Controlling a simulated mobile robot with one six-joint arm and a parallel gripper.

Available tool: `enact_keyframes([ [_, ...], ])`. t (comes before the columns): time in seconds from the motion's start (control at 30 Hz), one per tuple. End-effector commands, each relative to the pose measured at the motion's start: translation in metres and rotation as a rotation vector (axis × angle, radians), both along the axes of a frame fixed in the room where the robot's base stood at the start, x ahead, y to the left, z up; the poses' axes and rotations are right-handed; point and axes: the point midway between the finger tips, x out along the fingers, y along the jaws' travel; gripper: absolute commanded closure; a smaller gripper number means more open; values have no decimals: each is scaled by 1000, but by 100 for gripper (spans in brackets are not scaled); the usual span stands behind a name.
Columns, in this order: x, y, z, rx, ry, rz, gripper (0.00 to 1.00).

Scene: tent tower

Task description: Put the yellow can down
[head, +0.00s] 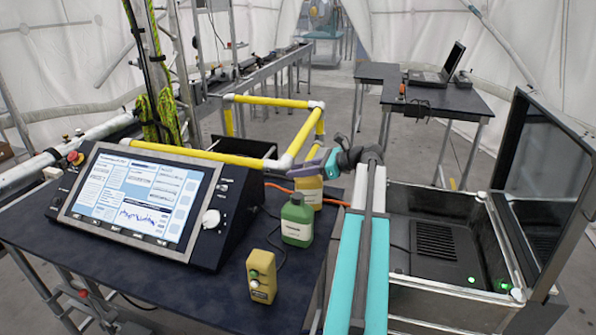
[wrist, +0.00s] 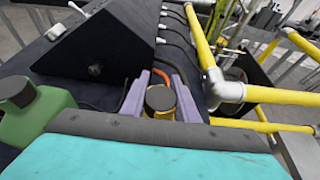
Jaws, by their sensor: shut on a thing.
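The yellow can (head: 311,197) is at the right part of the dark table, behind the green bottle, which hides part of it. My gripper (head: 312,167) reaches in from the right, its purple fingers at the can's upper part. In the wrist view, the can's dark round top (wrist: 160,98) sits between the two purple fingers (wrist: 160,92), and the gripper is shut on it. The can looks upright. Its base is partly hidden, so I cannot tell whether it touches the table.
The green bottle (head: 297,220) stands just in front of the can. A yellow control box (head: 262,277) stands nearer the front. A screen console (head: 140,200) fills the left, yellow railing (head: 195,155) runs behind, and an open metal case (head: 440,245) is at right.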

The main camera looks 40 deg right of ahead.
Motion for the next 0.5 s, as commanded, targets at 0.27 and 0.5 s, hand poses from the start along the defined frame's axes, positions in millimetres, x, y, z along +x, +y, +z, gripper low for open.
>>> enact_keyframes([
  [0.27, 0, 0, -2, 0, 0, 0, 54],
  [0.5, 0, 0, -2, 0, 0, 0, 54],
])
